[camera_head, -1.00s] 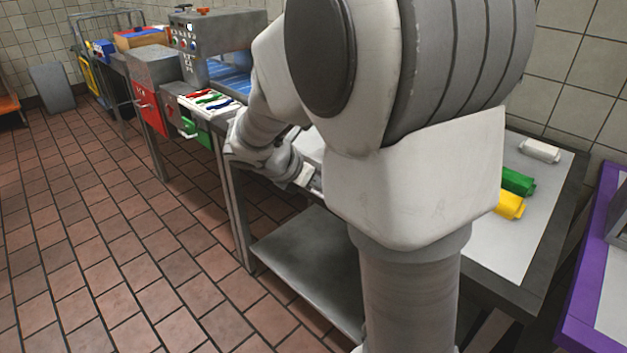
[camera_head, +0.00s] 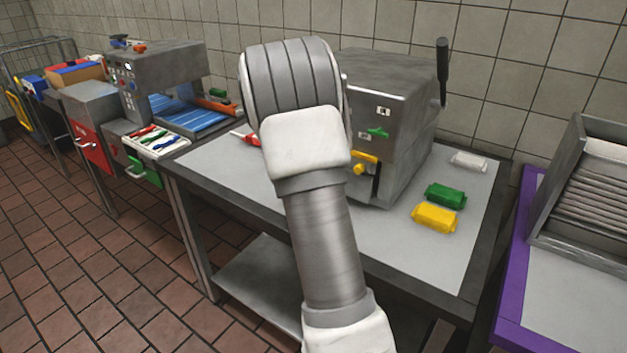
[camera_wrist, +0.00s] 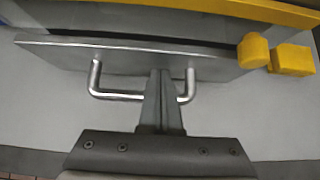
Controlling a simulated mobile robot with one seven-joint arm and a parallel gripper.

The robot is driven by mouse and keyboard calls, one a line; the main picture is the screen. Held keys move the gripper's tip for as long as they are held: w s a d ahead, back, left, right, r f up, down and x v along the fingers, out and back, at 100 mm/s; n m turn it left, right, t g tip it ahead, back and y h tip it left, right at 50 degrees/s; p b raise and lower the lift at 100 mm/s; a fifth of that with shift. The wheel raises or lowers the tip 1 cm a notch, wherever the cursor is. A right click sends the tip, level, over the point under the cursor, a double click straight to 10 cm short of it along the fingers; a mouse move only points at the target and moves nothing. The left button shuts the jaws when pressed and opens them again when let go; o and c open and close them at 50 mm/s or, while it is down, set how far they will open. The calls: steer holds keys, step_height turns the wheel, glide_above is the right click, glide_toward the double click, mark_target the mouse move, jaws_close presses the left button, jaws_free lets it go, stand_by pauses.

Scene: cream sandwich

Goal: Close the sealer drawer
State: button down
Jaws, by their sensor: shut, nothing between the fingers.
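The sealer (camera_head: 395,90) is a grey metal box on the table, with a green switch and a yellow knob on its front. In the head view my arm hides its left part, the drawer and my gripper. In the wrist view the drawer (camera_wrist: 70,52) has a flat metal front with a bent metal handle (camera_wrist: 115,96). A dark gap shows along its far edge. My gripper (camera_wrist: 160,74) is shut and empty. Its fingertips lie between the handle's two posts, at or close to the drawer front; contact cannot be told.
A green packet (camera_head: 445,195), a yellow packet (camera_head: 435,218) and a white packet (camera_head: 469,161) lie right of the sealer on the table (camera_head: 400,262). A purple-edged table (camera_head: 512,290) stands at the right. Other machines line the wall at the left.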

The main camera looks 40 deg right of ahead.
steer(key=shift+w+d+p, duration=0.25)
steer(key=shift+d, duration=0.4)
steer(key=shift+w+d+p, duration=0.2)
steer(key=shift+d+p, duration=0.05)
steer(key=shift+d, duration=0.35)
steer(key=shift+d+r, duration=0.1)
steer(key=shift+d, duration=0.05)
steer(key=shift+d+r, duration=0.1)
steer(key=shift+r, duration=0.05)
